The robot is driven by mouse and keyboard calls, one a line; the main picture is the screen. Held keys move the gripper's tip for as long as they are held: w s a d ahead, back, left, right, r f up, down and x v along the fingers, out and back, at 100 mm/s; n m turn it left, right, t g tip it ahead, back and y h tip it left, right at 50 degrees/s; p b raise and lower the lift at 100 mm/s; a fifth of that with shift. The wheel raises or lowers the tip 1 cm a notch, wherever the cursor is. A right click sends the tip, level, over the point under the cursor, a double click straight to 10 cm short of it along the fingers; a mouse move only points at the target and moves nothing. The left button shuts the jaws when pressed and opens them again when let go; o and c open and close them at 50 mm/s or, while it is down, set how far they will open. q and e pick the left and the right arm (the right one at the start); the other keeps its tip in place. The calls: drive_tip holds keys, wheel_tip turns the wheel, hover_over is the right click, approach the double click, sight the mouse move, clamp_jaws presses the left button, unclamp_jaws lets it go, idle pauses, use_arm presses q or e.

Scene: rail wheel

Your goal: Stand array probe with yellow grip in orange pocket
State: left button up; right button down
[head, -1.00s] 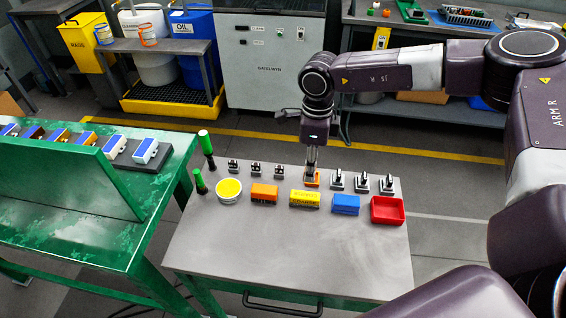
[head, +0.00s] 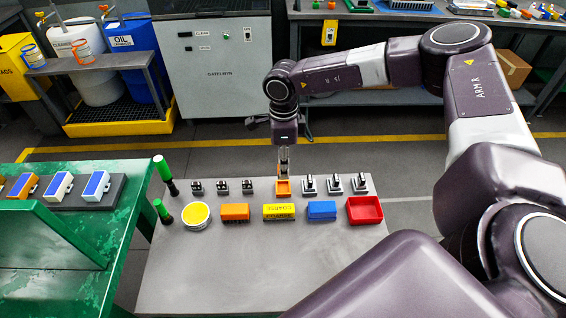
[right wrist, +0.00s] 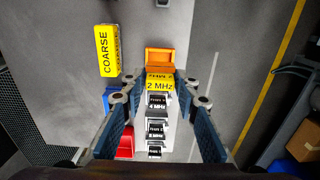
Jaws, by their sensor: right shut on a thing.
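My right gripper (head: 284,168) points down over the orange pocket (head: 283,188) in the back row of the grey table. In the right wrist view its fingers (right wrist: 160,84) are shut on the probe with yellow grip (right wrist: 159,85), whose label reads 2 MHz. The orange pocket also shows in the right wrist view (right wrist: 159,57), right beyond the yellow grip. The probe's lower end is hidden, so I cannot tell how far it is in the pocket. My left gripper is not in view.
Dark-gripped probes in pale holders (head: 334,184) stand right of the pocket, small dark items (head: 222,187) left of it. In front lie a yellow-topped tin (head: 196,213), orange block (head: 235,212), yellow COARSE block (head: 279,212), blue block (head: 321,209) and red tray (head: 365,210). The table front is clear.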

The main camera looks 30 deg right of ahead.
drive_tip(key=shift+f+b, duration=0.5)
drive_tip(key=shift+f, duration=0.3)
drive_tip(key=shift+f+b, duration=0.3)
drive_tip(key=shift+f, duration=0.15)
wheel_tip(320, 180, down, 2)
drive_tip(key=shift+b, duration=0.65)
drive_tip(key=shift+f, duration=0.2)
use_arm(q)
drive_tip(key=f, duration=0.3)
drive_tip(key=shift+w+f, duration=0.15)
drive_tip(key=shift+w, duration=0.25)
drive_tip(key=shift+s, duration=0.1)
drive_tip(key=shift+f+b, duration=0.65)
drive_tip(key=shift+b, duration=0.05)
use_arm(e)
drive_tip(key=shift+f, duration=1)
drive_tip(key=c, duration=1.4)
unclamp_jaws()
